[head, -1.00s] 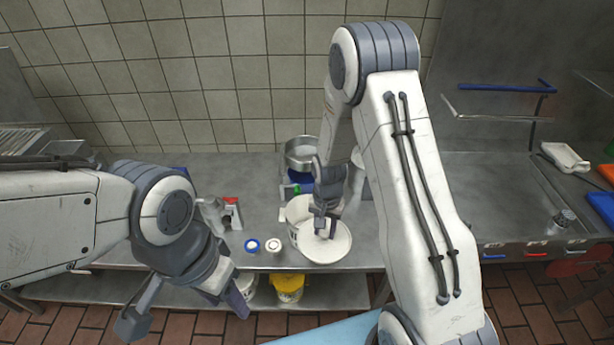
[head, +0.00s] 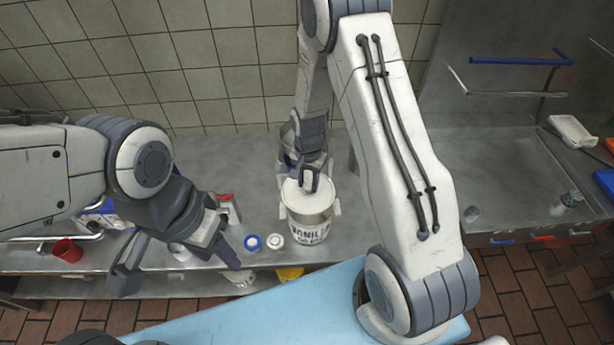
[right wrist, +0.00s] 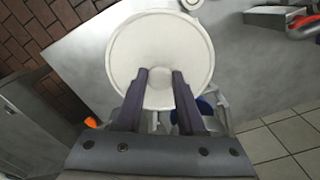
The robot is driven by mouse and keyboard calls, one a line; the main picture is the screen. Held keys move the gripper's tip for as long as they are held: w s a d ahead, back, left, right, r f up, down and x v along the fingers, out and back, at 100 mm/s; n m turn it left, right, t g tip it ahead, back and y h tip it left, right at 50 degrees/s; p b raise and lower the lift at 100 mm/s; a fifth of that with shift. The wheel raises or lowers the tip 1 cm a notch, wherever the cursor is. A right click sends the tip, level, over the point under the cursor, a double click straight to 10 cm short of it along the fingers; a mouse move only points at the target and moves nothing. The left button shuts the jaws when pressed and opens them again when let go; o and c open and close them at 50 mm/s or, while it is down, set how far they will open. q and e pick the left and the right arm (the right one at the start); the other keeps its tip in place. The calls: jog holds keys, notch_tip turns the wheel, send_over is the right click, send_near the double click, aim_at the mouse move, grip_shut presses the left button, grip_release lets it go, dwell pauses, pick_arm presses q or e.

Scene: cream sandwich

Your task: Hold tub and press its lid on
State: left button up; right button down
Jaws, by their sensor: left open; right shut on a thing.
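A white tub (head: 308,228) with dark lettering stands on the steel counter near its front edge. Its round white lid (head: 306,193) lies over its mouth in the head view; I cannot tell whether it is seated. The lid fills the upper middle of the right wrist view (right wrist: 160,45). My right gripper (head: 308,182) is over the tub, shut on the lid's central knob (right wrist: 159,98). My left gripper (head: 176,266) is open and empty, left of the tub and apart from it, out at the counter's front edge.
A blue-rimmed round piece (head: 252,242) and a white one (head: 275,239) lie left of the tub. A red-topped thing (head: 226,197) stands behind them. A red cup (head: 67,250) is at far left.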

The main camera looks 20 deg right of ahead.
aim_at(310, 192)
jog(key=shift+d+f+b, duration=0.2)
jog(key=shift+f+b, duration=0.2)
jog(key=shift+f, duration=0.15)
jog(key=shift+d+f+b, duration=0.15)
jog(key=shift+f+b, duration=0.2)
jog(key=shift+f, duration=0.2)
notch_tip(310, 192, down, 4)
jog(key=b, duration=0.3)
jog(key=shift+s+a, duration=0.15)
dwell(0.7)
grip_release()
dwell(0.6)
